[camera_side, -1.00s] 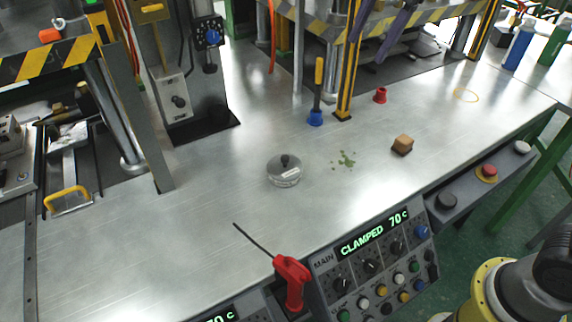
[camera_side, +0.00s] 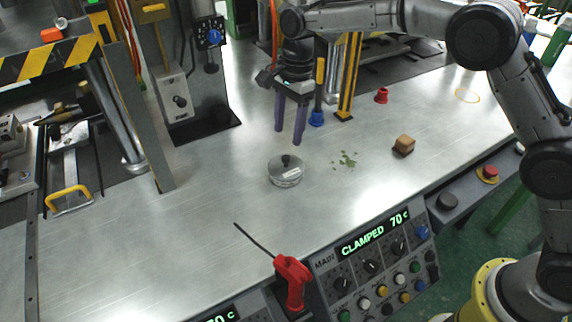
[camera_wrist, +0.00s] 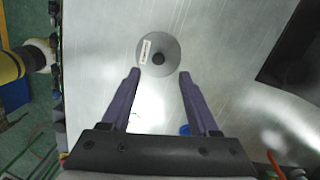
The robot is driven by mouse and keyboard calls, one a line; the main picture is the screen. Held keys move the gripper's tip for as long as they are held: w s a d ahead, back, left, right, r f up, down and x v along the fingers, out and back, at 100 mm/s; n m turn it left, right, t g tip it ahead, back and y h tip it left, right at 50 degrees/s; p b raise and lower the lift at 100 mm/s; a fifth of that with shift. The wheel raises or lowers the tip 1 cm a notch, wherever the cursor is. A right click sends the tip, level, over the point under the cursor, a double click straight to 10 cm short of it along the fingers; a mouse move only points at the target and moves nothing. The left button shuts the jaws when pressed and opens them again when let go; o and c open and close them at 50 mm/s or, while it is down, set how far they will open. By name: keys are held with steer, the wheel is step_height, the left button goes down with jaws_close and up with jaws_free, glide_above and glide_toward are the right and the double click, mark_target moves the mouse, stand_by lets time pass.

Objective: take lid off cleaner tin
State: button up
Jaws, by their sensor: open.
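The cleaner tin (camera_side: 286,178) is a low round grey metal tin with a pale label on its side. Its lid (camera_side: 280,161) sits on top and has a dark round knob in the middle. In the wrist view the lid (camera_wrist: 168,42) lies just ahead of the fingertips, roughly between their lines. My gripper (camera_side: 288,140) is above the bench, over and slightly behind the tin, pointing down. Its two purple fingers are apart and empty, touching nothing. They also show in the wrist view (camera_wrist: 158,75).
A brown block (camera_side: 403,145) and greenish spots (camera_side: 345,160) lie right of the tin. A blue-based tool with a yellow handle (camera_side: 319,85) stands behind, near a striped post (camera_side: 349,75). A red-handled tool (camera_side: 292,280) is at the front edge. The bench left of the tin is clear.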

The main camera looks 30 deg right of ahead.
mark_target(286, 156)
steer(key=shift+s+a+f, duration=0.1)
steer(key=shift+a+f, duration=0.1)
steer(key=shift+f, duration=1.7)
steer(key=shift+s+a+f, duration=0.1)
steer(key=shift+a+f, duration=0.05)
steer(key=shift+f, duration=1.75)
jaws_close()
